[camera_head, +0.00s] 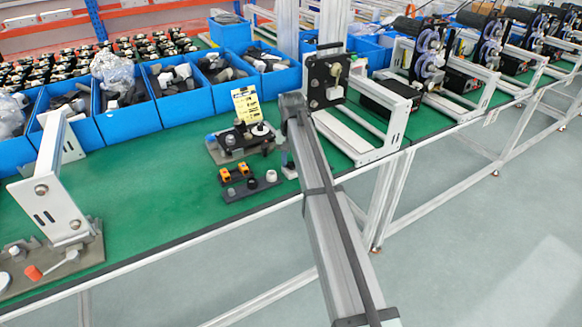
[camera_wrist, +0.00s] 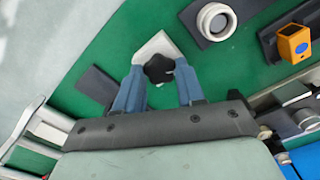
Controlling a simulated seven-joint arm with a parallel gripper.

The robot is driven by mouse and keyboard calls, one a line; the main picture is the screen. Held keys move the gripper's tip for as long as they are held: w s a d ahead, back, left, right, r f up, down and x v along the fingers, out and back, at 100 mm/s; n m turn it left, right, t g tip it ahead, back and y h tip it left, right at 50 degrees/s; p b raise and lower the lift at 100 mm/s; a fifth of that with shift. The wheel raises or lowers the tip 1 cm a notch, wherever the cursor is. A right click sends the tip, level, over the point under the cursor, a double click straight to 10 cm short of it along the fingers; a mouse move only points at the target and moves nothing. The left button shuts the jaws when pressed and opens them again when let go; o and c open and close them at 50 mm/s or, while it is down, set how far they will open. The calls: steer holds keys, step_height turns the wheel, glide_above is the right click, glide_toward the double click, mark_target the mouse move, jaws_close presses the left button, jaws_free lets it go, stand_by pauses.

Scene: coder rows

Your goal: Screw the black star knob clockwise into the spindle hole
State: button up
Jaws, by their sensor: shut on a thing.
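The black star knob (camera_wrist: 159,68) is between the two blue fingertips of my gripper (camera_wrist: 160,72) in the wrist view. My gripper is shut on it. A white block (camera_wrist: 154,46) lies just past the knob, partly covered by it; I cannot tell whether they touch. In the head view the white block (camera_head: 290,171) shows near the front edge of the green bench, and my arm hides most of the gripper and the knob. A black upright plate with round fittings (camera_head: 325,80) stands behind my arm. I cannot make out the spindle hole for sure.
A dark fixture with orange blocks (camera_head: 244,174) and a white ring (camera_wrist: 216,21) lies close to the gripper. Behind it is a grey plate with black parts (camera_head: 240,140). Blue bins (camera_head: 180,107) line the back. Bare green bench (camera_head: 150,180) lies to the left.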

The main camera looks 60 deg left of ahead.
mark_target(291, 164)
steer(key=c, duration=0.3)
steer(key=shift+r, duration=0.15)
steer(key=shift+r, duration=2.1)
steer(key=s+a+r, duration=0.1)
steer(key=s+a, duration=0.3)
steer(key=a, duration=0.3)
steer(key=s+a+r, duration=0.2)
steer(key=s+a, duration=0.2)
steer(key=a, duration=0.3)
steer(key=s+a+r, duration=0.2)
steer(key=s+a, duration=0.3)
steer(key=a, duration=0.3)
steer(key=shift+r, duration=0.2)
